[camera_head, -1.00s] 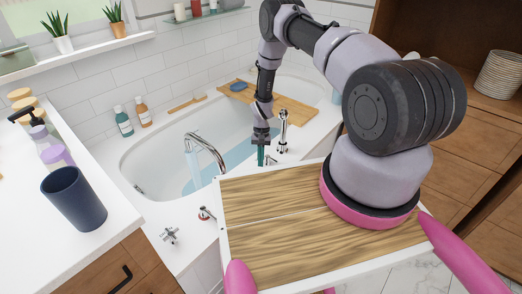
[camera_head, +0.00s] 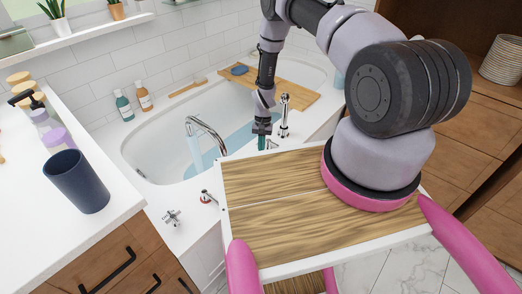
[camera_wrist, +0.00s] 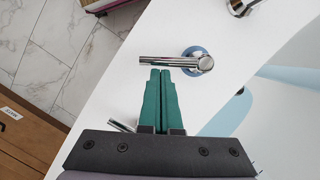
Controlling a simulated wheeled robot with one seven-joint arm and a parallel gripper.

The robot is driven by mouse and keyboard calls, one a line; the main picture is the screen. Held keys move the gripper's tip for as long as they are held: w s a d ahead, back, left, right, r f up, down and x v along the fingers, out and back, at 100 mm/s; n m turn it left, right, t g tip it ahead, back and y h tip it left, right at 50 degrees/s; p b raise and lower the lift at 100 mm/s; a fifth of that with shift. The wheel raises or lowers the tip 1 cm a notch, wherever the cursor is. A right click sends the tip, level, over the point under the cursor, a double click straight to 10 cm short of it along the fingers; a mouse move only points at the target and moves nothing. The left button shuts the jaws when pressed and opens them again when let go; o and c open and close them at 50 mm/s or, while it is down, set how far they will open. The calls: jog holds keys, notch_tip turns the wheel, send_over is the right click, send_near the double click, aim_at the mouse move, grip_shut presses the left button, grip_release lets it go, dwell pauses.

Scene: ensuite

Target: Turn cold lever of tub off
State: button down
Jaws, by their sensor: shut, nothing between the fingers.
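The cold lever is a chrome bar on a blue-ringed base (camera_wrist: 200,60) on the white tub rim, in the wrist view. Its bar points left across the front of my fingertips. My gripper (camera_wrist: 161,72) has two green fingers, shut together with nothing between them. The tips are very close to the bar; I cannot tell if they touch. In the head view, my gripper (camera_head: 261,146) points down at the tub's near rim, and the lever (camera_head: 271,144) is just right of it. Water runs from the chrome spout (camera_head: 207,130) into the tub (camera_head: 150,150).
A chrome hand shower (camera_head: 284,115) stands just behind the lever. A red-ringed lever (camera_head: 207,197) and a cross handle (camera_head: 172,217) are at the rim's front left. A wooden board (camera_head: 275,90) spans the tub. A counter with a dark cup (camera_head: 78,182) is at left.

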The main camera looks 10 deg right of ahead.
jog(key=shift+s+m, duration=0.25)
jog(key=shift+m, duration=0.15)
jog(key=shift+s+m+y, duration=0.4)
jog(key=shift+s+m, duration=0.15)
jog(key=shift+m, duration=0.45)
jog(key=shift+s+a+m+t, duration=0.25)
jog(key=shift+s+m+t, duration=0.25)
jog(key=shift+m, duration=0.5)
jog(key=shift+s+a+y, duration=0.15)
jog(key=shift+s+y, duration=0.15)
jog(key=shift+s, duration=0.05)
